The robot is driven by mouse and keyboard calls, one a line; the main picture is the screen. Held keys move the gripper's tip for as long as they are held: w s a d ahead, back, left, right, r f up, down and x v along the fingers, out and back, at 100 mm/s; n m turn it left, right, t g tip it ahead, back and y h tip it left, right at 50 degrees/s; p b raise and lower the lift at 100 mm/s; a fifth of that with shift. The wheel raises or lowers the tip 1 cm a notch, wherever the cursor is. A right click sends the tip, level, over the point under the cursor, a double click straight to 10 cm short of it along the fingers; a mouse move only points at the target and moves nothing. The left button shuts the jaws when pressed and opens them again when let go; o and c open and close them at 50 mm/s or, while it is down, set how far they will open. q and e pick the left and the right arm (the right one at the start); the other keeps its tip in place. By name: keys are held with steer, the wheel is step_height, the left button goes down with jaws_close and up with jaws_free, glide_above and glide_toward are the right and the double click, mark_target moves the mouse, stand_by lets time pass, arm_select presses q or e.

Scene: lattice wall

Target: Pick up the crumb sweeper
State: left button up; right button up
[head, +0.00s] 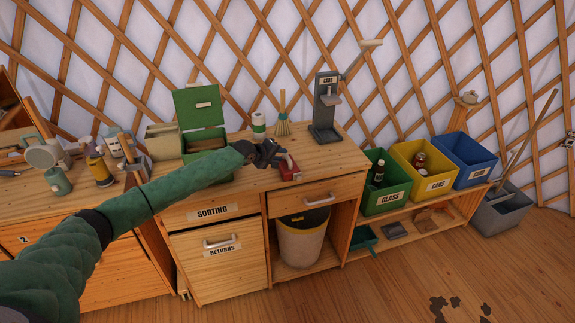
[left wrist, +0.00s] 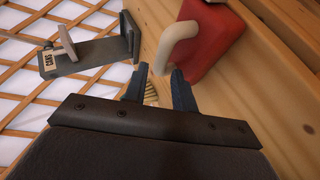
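A small red block-like thing with a pale loop handle, which looks like the crumb sweeper (head: 290,172), sits on the wooden counter near its front edge. In the left wrist view the crumb sweeper (left wrist: 215,42) is at the top right, with its pale handle (left wrist: 180,42) just beyond my fingertips. My left gripper (head: 277,157) is right beside it in the head view, partly covering it. In the left wrist view my left gripper (left wrist: 160,80) has its fingers apart with nothing held between them. Contact with the handle does not show. My right gripper is in neither view.
A grey can crusher (head: 326,105) stands behind on the counter, beside a small brush (head: 282,118) and a white-and-green can (head: 258,125). An open green box (head: 202,142) is left. Green (head: 386,190), yellow (head: 425,172) and blue (head: 466,152) bins stand right.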

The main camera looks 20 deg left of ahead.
arm_select(q)
steer(key=shift+x, duration=1)
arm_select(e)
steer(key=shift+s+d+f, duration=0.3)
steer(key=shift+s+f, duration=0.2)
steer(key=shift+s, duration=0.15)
arm_select(q)
steer(key=shift+c, duration=0.5)
jaws_close()
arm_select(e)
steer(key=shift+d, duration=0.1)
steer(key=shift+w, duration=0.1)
